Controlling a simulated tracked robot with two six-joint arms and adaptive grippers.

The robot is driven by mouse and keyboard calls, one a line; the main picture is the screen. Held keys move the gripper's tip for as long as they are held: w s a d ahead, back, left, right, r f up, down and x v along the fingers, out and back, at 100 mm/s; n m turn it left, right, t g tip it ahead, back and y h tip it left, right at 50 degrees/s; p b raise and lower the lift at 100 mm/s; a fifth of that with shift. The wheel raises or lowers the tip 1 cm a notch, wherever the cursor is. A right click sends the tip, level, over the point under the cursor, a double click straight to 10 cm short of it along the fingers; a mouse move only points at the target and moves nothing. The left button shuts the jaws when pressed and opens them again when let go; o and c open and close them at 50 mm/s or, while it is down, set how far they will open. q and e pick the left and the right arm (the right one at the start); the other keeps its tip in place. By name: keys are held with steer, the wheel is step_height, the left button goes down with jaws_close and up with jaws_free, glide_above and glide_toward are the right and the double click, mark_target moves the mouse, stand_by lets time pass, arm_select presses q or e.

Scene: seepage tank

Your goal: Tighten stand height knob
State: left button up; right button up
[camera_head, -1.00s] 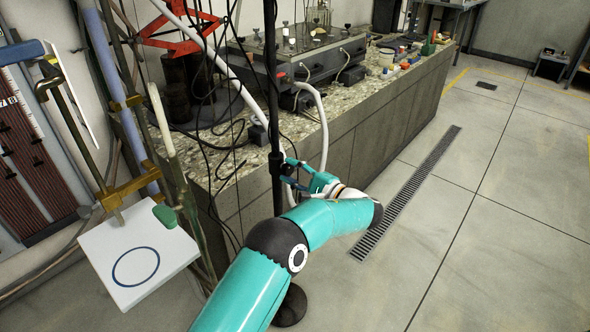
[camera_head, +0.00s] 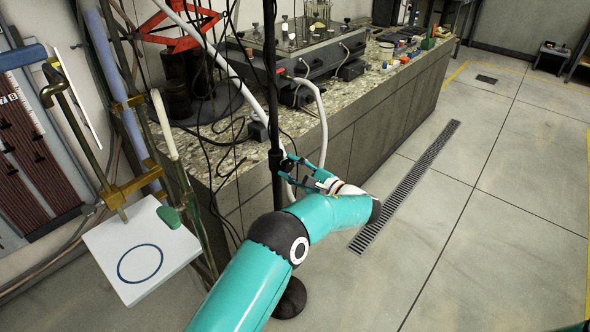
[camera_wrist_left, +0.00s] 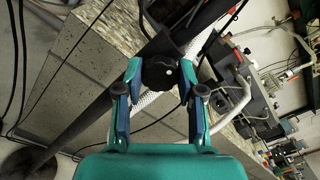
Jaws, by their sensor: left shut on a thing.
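The stand is a black vertical pole (camera_head: 275,90) in front of the bench, with a round black base (camera_head: 290,298) on the floor. A dark clamp block sits on the pole with a black knob (camera_head: 289,162) on its right side. The knob (camera_wrist_left: 160,73) shows in the left wrist view as a dark lobed shape with a small light dot. My left gripper (camera_head: 292,165) is shut on it, one finger on each side. The left gripper (camera_wrist_left: 159,80) also shows in the left wrist view. The right gripper does not show.
A stone-topped bench (camera_head: 220,150) runs behind the pole, carrying a grey tank apparatus (camera_head: 310,55). Loose black cables and a white hose (camera_head: 323,125) hang close to the pole. A white board with a blue ring (camera_head: 150,285) stands at left. The floor right of the drain grate (camera_head: 405,190) is clear.

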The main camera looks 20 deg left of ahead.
arm_select(q)
steer(key=shift+s+a+f, duration=0.1)
steer(key=shift+a+f, duration=0.05)
steer(key=shift+f, duration=0.2)
steer(key=o, duration=1.1)
steer(key=shift+o, duration=0.2)
steer(key=shift+r, duration=0.1)
steer(key=shift+d, duration=0.3)
steer(key=v, duration=1.1)
steer(key=shift+d, duration=0.25)
